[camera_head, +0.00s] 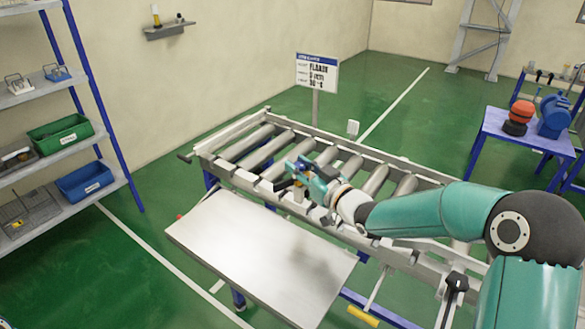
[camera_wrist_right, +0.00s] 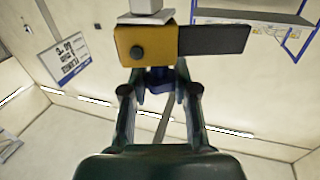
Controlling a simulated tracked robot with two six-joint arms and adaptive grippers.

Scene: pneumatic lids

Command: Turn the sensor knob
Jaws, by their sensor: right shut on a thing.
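The sensor shows in the right wrist view as an orange block (camera_wrist_right: 140,46) with a round grey disc on its face and a dark flat bar (camera_wrist_right: 213,40) out to the right. A small dark blue knob (camera_wrist_right: 158,79) is at the block's near side. My right gripper (camera_wrist_right: 158,88) has its two fingers drawn together on this knob. In the head view my right gripper (camera_head: 302,172) is at the middle of the roller conveyor (camera_head: 345,170), and it largely hides the sensor. My left gripper is not in view.
A bare metal plate (camera_head: 255,255) lies along the conveyor's near side. A sign (camera_head: 317,74) stands behind the conveyor. Shelves with a green bin (camera_head: 60,134) and a blue bin (camera_head: 85,181) are at left. A blue table (camera_head: 525,131) with machine parts is at right.

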